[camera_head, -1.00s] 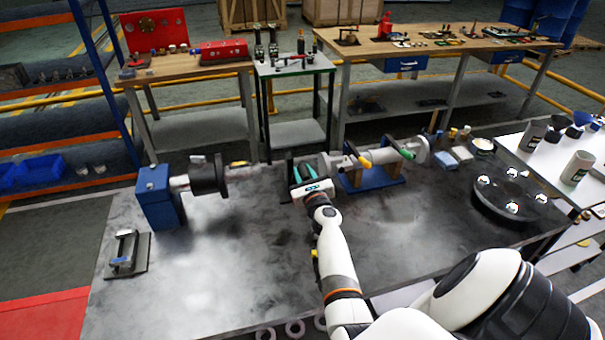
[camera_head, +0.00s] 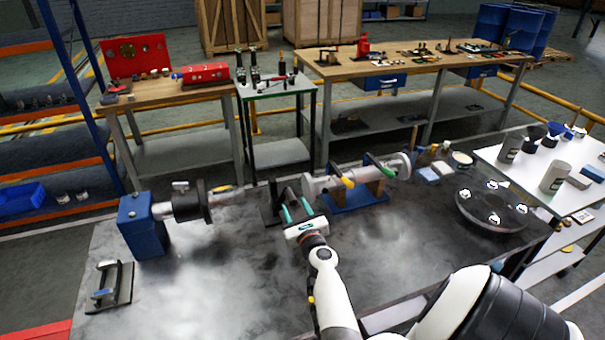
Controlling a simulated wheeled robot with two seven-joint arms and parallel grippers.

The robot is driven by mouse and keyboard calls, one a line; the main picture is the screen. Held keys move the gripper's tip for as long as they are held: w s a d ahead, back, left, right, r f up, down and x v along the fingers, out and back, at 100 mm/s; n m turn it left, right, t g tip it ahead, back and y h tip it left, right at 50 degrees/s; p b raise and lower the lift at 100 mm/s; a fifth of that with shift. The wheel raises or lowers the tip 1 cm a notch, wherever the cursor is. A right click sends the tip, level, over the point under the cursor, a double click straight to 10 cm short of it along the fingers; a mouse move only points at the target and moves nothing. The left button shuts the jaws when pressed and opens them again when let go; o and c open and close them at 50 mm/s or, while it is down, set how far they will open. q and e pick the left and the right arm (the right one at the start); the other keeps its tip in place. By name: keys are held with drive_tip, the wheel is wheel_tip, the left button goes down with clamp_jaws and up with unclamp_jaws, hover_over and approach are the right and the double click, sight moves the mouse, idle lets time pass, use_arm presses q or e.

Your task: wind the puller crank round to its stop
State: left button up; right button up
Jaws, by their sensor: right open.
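My right gripper (camera_head: 293,203) has teal fingers spread apart with nothing visibly held. It is over the middle of the dark bench, close beside a black upright bracket (camera_head: 270,207) that it partly hides. To its right, a silver cylinder (camera_head: 318,187) lies on a blue stand (camera_head: 345,205). A yellow-tipped handle (camera_head: 347,182) is at the cylinder's near side, apart from the gripper. I cannot tell for certain which part is the puller crank. To the left, a blue block (camera_head: 143,225) carries a shaft with a black flange (camera_head: 190,202). My left gripper is out of view.
A black tray with a handle (camera_head: 108,285) lies at the bench's front left. A round dark plate (camera_head: 490,210) with shiny knobs is at the right, near small bottles and blocks. The bench (camera_head: 215,275) is clear in front of the flange.

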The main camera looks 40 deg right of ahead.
drive_tip(key=v, duration=0.6)
drive_tip(key=shift+s, duration=0.2)
